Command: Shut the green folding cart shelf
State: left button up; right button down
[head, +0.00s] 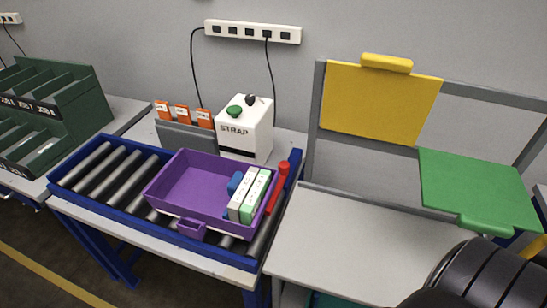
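The green folding shelf (478,188) is on the right side of the grey cart frame (314,120) in the head view. It is folded down and sticks out from the back rail, with a green lip handle (484,225) along its near edge. A yellow folding shelf (378,103) beside it on the left stands upright against the frame, its handle at the top. A dark rounded part of my own arm fills the bottom right corner, near the green shelf's front edge. Neither gripper shows in the view.
The cart's grey lower deck (350,235) is bare. To its left, a purple tray (190,200) holding several boxes sits on a blue roller conveyor (95,165). A red handle (285,170) stands at the conveyor's right end. A white STRAP machine (245,130) is behind.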

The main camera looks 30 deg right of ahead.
aim_at(487, 197)
jog(key=z, duration=2.6)
